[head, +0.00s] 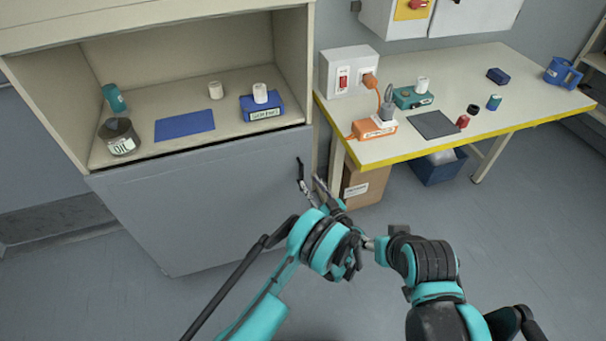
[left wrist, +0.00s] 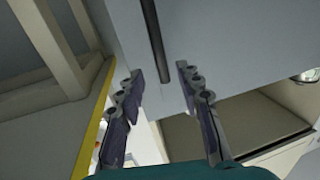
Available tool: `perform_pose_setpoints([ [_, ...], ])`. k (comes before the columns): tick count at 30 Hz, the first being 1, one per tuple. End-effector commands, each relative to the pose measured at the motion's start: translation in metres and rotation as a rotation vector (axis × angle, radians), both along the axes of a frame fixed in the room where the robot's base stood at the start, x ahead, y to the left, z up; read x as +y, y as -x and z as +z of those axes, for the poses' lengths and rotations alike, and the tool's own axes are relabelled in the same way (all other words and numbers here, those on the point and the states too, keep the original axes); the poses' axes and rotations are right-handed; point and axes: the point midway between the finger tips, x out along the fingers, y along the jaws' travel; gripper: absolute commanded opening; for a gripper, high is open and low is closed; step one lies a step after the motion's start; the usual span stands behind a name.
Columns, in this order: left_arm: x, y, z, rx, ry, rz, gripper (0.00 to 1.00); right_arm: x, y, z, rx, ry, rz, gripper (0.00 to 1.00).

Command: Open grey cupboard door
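The grey cupboard door (head: 200,205) hangs below the open shelf and looks closed. Its dark upright handle (head: 301,172) is near the door's right edge. My left gripper (head: 318,188) is at the handle's lower end in the head view. In the left wrist view my left gripper (left wrist: 160,82) is open. The dark handle (left wrist: 153,40) lies ahead of and between its fingers, against the grey door (left wrist: 220,40); I cannot tell whether they touch. My right gripper (head: 370,243) is beside my left wrist, away from the door; its fingers are too small to read.
The open shelf (head: 185,90) above the door holds a jar, a teal bottle, a blue mat and a blue box. A yellow-edged table (head: 460,75) stands right, with a cardboard box (head: 362,190) below it near the handle side. The floor before the door is clear.

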Motion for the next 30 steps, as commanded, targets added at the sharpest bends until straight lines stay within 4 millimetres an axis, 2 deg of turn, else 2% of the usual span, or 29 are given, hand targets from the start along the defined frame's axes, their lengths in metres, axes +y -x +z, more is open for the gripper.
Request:
perform_pose_setpoints([
  [13,0.033,-0.057,-0.001,0.001,0.000,0.002,0.36,0.000,0.000,-0.021,0.000,0.000,0.000,0.52],
  [18,0.037,-0.065,0.000,0.001,0.000,0.001,0.36,0.000,0.000,-0.023,0.000,0.000,0.000,0.52],
  [25,0.037,-0.065,0.001,0.001,0.000,0.000,0.36,0.000,0.000,-0.023,0.000,0.000,0.000,0.52],
  [29,0.037,-0.065,0.001,0.001,0.000,0.000,0.01,0.000,0.000,-0.023,0.000,0.000,0.000,0.52],
  [30,0.037,-0.065,0.001,0.001,0.000,0.000,0.00,0.000,0.000,-0.023,0.000,0.000,0.000,0.52],
])
